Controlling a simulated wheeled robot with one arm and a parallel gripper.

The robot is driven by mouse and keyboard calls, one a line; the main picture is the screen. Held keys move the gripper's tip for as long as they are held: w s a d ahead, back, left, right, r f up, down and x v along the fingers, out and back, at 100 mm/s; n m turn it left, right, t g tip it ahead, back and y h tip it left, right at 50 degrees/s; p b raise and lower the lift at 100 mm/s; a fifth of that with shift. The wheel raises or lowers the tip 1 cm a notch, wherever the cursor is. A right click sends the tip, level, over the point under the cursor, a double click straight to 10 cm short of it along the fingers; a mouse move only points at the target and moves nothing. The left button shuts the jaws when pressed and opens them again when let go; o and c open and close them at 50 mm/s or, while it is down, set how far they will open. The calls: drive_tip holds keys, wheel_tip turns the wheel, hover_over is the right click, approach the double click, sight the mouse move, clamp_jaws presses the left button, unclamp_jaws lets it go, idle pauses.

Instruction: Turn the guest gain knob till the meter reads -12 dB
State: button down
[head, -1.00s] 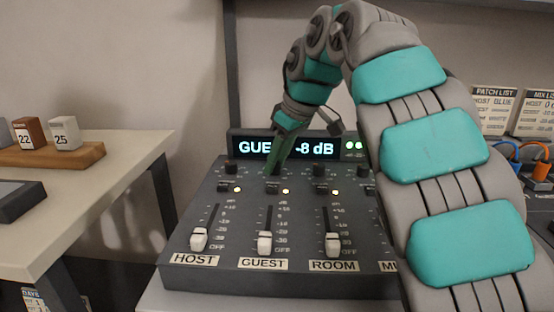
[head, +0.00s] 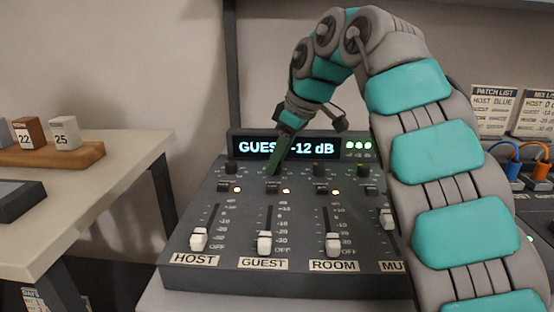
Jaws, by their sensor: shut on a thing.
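The mixer's meter display (head: 312,148) reads "GUEST -12 dB", with part of the word GUEST behind my gripper. My gripper (head: 275,172) reaches down from above onto the top of the GUEST channel and is shut on the guest gain knob. The fingers hide most of the knob. The GUEST fader (head: 264,242) sits low in its slot, above the GUEST label (head: 264,264).
The HOST knob (head: 232,169) and ROOM knob (head: 320,171) stand close on either side of my gripper. My arm covers the mixer's right side. A side table (head: 120,150) with calendar blocks is at left. Cables (head: 515,165) are at right.

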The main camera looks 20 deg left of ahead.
drive_tip(key=shift+a+r+n, duration=0.1)
drive_tip(key=shift+n, duration=0.5)
drive_tip(key=c, duration=0.6)
unclamp_jaws()
drive_tip(key=shift+d, duration=0.2)
